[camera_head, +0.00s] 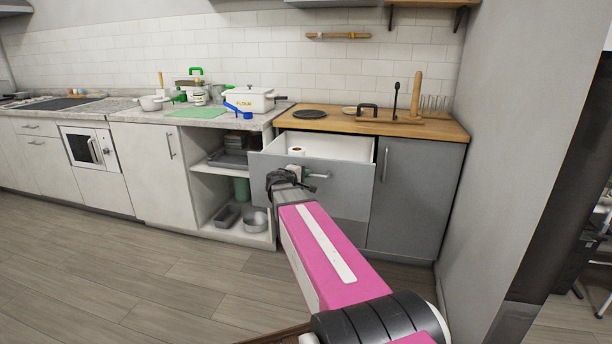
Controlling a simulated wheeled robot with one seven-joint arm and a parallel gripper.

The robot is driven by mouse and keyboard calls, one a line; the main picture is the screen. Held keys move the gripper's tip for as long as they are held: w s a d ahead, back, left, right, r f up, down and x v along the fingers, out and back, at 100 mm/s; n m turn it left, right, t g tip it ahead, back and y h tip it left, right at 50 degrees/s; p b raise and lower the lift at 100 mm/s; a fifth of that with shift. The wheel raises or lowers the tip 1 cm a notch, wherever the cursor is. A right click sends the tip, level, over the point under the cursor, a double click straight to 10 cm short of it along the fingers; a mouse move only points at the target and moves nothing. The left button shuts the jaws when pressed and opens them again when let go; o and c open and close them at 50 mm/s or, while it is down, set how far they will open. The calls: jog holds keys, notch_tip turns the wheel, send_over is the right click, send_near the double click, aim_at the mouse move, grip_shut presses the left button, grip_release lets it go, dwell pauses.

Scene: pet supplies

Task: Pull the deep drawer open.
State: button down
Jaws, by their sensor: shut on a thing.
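The deep drawer (340,181) is a grey-fronted drawer in the lower cabinet under the wooden counter. It stands pulled out, and its white inside (335,147) shows from above. A white roll (296,151) lies inside at the left. My gripper (300,174) is at the drawer front and is shut on the drawer handle (318,176). My gripper hides most of the handle, and its fingertips are small in this view.
A grey door (413,195) is right of the drawer, beside a wall. Open shelves (228,170) with trays and pots stand to the left. The wooden counter (425,128) holds a sink and tap. Wooden floor (130,285) is clear at front left.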

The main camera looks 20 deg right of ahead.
jog(key=c, duration=1.1)
grip_release()
jog(key=shift+c, duration=0.2)
jog(key=v, duration=1)
jog(key=shift+s+a, duration=0.2)
jog(key=shift+a, duration=0.15)
jog(key=shift+r, duration=0.1)
jog(key=s+a+f+m+g+y, duration=0.3)
jog(key=s+f+y, duration=0.3)
jog(key=s+f, duration=0.3)
jog(key=s+a+f+m+g+y, duration=0.4)
jog(key=s+f+y, duration=0.3)
jog(key=f, duration=0.8)
jog(key=shift+s+a+f+g, duration=0.3)
jog(key=shift+s+a+g, duration=0.3)
jog(key=shift+s+g, duration=0.45)
